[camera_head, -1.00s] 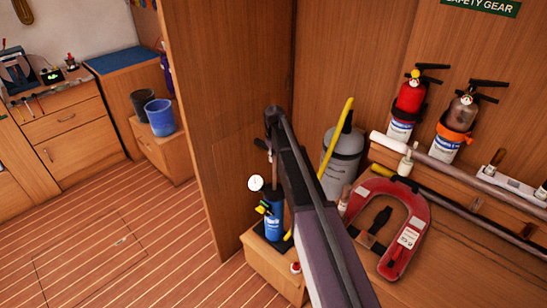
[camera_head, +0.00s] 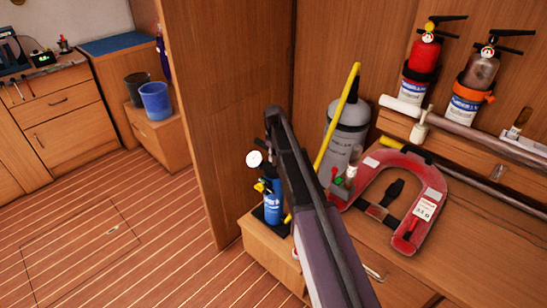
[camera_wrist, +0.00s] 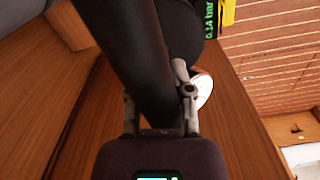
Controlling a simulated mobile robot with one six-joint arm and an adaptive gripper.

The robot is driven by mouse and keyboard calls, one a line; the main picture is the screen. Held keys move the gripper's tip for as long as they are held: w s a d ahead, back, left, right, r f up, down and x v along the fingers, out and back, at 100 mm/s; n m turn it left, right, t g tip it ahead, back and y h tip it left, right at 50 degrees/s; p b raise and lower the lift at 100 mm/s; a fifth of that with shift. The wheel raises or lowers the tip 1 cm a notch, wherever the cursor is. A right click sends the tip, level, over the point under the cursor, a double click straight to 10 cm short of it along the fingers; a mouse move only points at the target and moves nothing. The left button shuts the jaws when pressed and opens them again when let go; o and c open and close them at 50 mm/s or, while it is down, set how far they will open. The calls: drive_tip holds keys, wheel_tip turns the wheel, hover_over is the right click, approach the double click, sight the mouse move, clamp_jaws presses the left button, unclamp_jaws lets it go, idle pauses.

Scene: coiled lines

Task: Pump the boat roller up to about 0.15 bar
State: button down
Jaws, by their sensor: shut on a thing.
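A blue pump (camera_head: 272,206) stands upright on a low wooden ledge beside the partition. A round white gauge (camera_head: 254,158) sits at its upper left, and yellow parts show at its side. My gripper (camera_wrist: 157,88) is shut on a dark bar, apparently the pump handle (camera_wrist: 150,60), close above the pump body. In the wrist view a display (camera_wrist: 210,22) reads 0.14 bar in green. In the head view my arm covers part of the pump and handle. A grey rounded cylinder (camera_head: 346,130) stands behind; I cannot tell whether it is the boat roller.
A yellow pole (camera_head: 338,118) leans against the grey cylinder. A red horseshoe buoy (camera_head: 436,196) lies to the right. Fire extinguishers (camera_head: 424,52) hang on the wall. The wooden partition (camera_head: 226,110) rises close left of the pump. The striped floor (camera_head: 90,235) at left is clear.

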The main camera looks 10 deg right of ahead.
drive_tip(key=shift+s+f+b, duration=0.1)
drive_tip(key=shift+f+b, duration=0.55)
drive_tip(key=shift+f, duration=0.35)
drive_tip(key=c, duration=0.6)
unclamp_jaws()
drive_tip(key=shift+a, duration=0.1)
